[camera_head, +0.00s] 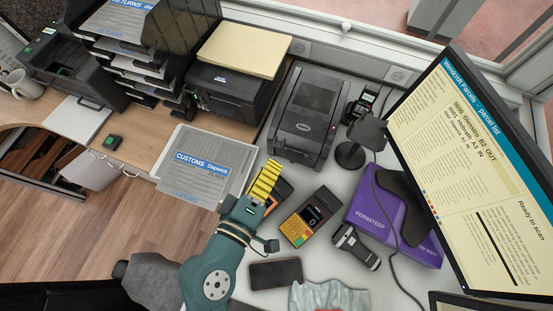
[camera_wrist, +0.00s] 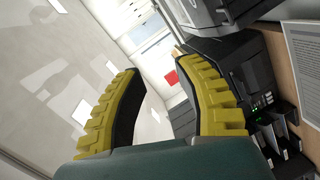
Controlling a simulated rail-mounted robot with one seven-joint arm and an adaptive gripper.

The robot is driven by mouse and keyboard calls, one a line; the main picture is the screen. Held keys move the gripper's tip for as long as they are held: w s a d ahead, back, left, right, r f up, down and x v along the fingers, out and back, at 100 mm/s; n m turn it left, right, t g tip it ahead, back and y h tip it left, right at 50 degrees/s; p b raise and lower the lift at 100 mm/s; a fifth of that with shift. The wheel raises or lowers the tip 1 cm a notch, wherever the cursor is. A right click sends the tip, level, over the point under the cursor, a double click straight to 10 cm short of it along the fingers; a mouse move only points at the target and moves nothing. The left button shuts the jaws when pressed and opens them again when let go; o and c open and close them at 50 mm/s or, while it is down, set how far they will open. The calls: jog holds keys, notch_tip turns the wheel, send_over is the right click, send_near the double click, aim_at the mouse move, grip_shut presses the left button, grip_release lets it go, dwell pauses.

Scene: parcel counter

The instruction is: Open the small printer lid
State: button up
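A dark grey label printer (camera_head: 305,117), the smaller printer on the white counter, stands at the upper centre of the head view. Its lid (camera_head: 312,98) looks closed. My gripper (camera_head: 269,172) is to the lower left of this printer, apart from it, with yellow ribbed fingers pointing towards the back. In the wrist view my gripper (camera_wrist: 163,72) is open, with nothing between the fingers. A grey device, which looks like the label printer (camera_wrist: 220,10), is cut off at the top right there. A black printer (camera_wrist: 245,72) shows below it.
Left of the label printer, a black printer (camera_head: 228,92) carries a paper stack (camera_head: 245,48). A customs sheet (camera_head: 205,165) lies nearby. A stand (camera_head: 350,155) is close on the right. A payment terminal (camera_head: 304,215), scanner (camera_head: 356,247), purple box (camera_head: 385,215) and monitor (camera_head: 470,170) crowd the counter.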

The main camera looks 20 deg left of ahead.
aim_at(277, 146)
jog(key=s+a+f+n+y+b, duration=0.1)
jog(key=s+f+n+b, duration=0.1)
jog(key=f, duration=0.4)
jog(key=s+a+f+n+b, duration=0.2)
jog(key=f+n, duration=0.1)
jog(key=f, duration=0.2)
jog(key=b+x, duration=0.1)
jog(key=x, duration=0.7)
jog(key=b+x, duration=0.1)
jog(key=x, duration=0.7)
jog(key=shift+w+d+b, duration=0.2)
jog(key=shift+w+b, duration=0.15)
jog(key=shift+b, duration=0.05)
grip_shut()
